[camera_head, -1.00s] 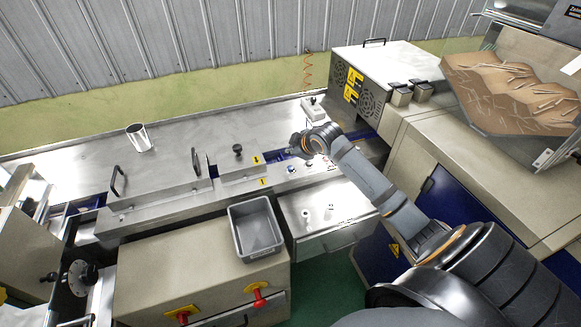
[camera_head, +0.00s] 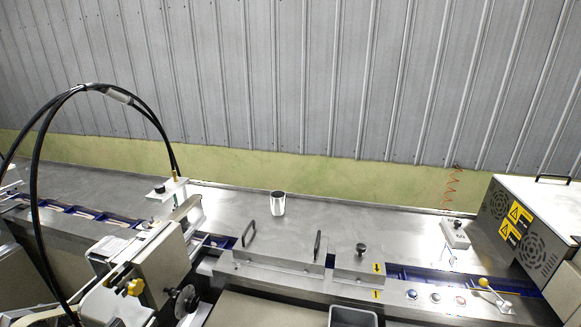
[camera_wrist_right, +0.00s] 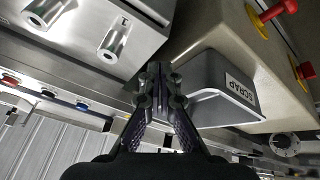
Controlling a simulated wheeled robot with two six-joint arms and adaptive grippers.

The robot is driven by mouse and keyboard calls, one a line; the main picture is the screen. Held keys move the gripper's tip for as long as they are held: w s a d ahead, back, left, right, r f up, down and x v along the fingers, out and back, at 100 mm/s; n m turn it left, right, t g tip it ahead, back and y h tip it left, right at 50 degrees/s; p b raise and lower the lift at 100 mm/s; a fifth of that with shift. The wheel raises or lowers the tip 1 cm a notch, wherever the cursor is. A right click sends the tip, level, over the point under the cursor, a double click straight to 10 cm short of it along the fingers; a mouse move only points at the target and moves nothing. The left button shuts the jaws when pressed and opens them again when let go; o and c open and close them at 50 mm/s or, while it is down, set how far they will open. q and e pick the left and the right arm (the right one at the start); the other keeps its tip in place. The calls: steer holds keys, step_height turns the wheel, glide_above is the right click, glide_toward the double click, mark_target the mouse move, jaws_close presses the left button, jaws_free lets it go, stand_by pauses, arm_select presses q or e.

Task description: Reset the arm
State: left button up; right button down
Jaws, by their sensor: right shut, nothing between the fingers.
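My right gripper (camera_wrist_right: 158,80) shows only in the right wrist view, with its fingers together and nothing between them. It hangs beside the grey bin marked SCRAP (camera_wrist_right: 205,92), with the machine's metal edge on its other side. I cannot tell whether it touches either one. The head view shows only the bin's rim (camera_head: 353,309) at the bottom edge. Neither of my arms is in the head view. My left gripper is not in view.
A control panel with several buttons (camera_head: 411,294) and a yellow-tipped lever (camera_head: 484,283) lies at the right. Black hoses (camera_head: 36,190) arch at the left.

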steer(key=s+a+m+g, duration=0.1)
steer(key=s+m+g, duration=0.15)
steer(key=s, duration=0.55)
step_height(320, 180, down, 26)
steer(key=s+d, duration=0.2)
steer(key=s+d+f+m+g+b, duration=0.1)
steer(key=s+f, duration=1.7)
steer(key=s, duration=0.1)
steer(key=shift+d+f+g, duration=0.15)
steer(key=shift+d+g, duration=0.2)
steer(key=shift+s, duration=0.1)
